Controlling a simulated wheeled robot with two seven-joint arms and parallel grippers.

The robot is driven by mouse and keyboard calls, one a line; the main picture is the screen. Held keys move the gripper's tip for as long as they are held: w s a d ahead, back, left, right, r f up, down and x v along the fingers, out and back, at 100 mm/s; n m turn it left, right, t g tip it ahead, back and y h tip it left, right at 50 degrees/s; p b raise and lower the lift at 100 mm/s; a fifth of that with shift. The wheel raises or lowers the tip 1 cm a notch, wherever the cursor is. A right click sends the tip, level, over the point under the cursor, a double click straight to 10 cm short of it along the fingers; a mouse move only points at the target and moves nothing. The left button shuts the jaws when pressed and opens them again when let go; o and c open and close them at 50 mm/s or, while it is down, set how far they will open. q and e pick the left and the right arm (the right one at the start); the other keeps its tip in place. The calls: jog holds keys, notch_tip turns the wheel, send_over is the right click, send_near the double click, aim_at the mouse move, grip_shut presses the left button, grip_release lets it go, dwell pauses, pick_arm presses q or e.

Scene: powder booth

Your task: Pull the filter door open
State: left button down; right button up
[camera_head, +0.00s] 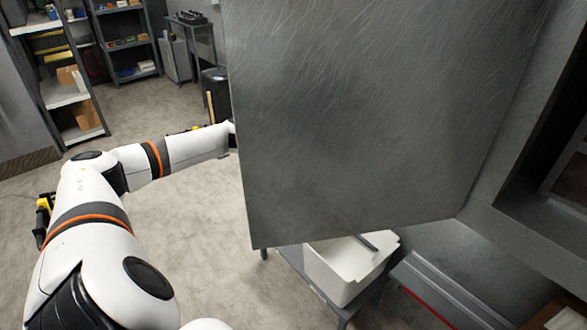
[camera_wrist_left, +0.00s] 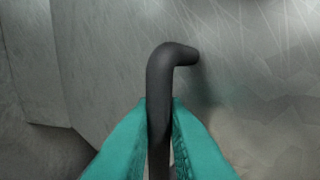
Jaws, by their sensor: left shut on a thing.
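The filter door (camera_head: 360,120) is a large scratched grey metal panel filling the middle of the head view. It stands swung out from the cabinet opening (camera_head: 535,150) at the right. My left arm reaches to the door's left edge, and its gripper is hidden behind the panel there. In the left wrist view my left gripper (camera_wrist_left: 159,112) has teal fingers shut on a dark bent bar handle (camera_wrist_left: 160,75). The handle is fixed to the scratched door face (camera_wrist_left: 100,60). My right gripper is not in view.
A white bin (camera_head: 340,270) stands on a low grey table below the door. Shelves (camera_head: 65,80) with boxes and a small cart (camera_head: 190,40) stand at the back left. The concrete floor (camera_head: 185,205) left of the door is clear.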

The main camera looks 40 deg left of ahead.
pick_arm(q)
jog(key=c, duration=1.5)
grip_release()
jog(key=shift+d, duration=0.15)
jog(key=a+b, duration=0.3)
jog(key=a, duration=0.9)
jog(key=shift+b, duration=0.3)
